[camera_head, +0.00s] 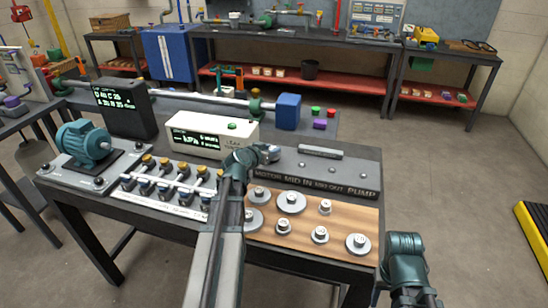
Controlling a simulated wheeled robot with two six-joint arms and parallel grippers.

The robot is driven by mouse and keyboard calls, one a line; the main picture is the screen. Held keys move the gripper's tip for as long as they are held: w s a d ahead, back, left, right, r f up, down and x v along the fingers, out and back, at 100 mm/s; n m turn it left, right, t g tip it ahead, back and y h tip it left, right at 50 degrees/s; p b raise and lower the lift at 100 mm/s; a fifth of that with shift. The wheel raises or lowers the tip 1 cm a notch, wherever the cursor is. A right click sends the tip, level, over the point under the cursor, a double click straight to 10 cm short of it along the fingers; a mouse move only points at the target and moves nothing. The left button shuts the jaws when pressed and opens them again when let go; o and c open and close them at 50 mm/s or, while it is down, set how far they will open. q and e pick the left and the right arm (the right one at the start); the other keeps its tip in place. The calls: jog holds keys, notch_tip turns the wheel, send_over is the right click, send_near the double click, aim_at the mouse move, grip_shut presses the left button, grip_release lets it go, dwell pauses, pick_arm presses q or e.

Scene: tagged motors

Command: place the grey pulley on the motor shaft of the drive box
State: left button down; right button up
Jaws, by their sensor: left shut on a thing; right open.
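The drive box (345,165) is a grey-topped block on the table, with a front label reading MOTOR, MID IN, MID OUT, PUMP. Small shaft stubs stand along its top; the motor end at the left is partly hidden by my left gripper. My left gripper (262,156) is shut on a small grey piece, apparently the grey pulley (271,152), at or above the left end of the box. Whether it touches a shaft cannot be told. My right gripper (398,291) is at the lower right, off the table's right edge, open and seemingly empty.
A wooden board (332,220) in front of the drive box carries several grey pulleys of different sizes. A cream display box (212,135), a black display (124,108), a teal motor (84,145) and a row of knobs (165,180) stand to the left.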

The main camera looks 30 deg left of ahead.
pick_arm(q)
jog(key=shift+f+b, duration=0.35)
jog(key=shift+f, duration=0.5)
jog(key=shift+r, duration=0.1)
jog(key=shift+f, duration=0.25)
jog(key=c, duration=0.5)
grip_release()
jog(key=shift+r, duration=0.1)
pick_arm(e)
jog(key=shift+w+d+f, duration=0.15)
jog(key=shift+d+f, duration=0.05)
jog(key=shift+f, duration=0.25)
jog(key=shift+w+d+f, duration=0.1)
jog(key=shift+d+f, duration=0.1)
jog(key=shift+f, duration=0.25)
pick_arm(q)
jog(key=shift+r, duration=0.1)
pick_arm(e)
jog(key=shift+r, duration=0.1)
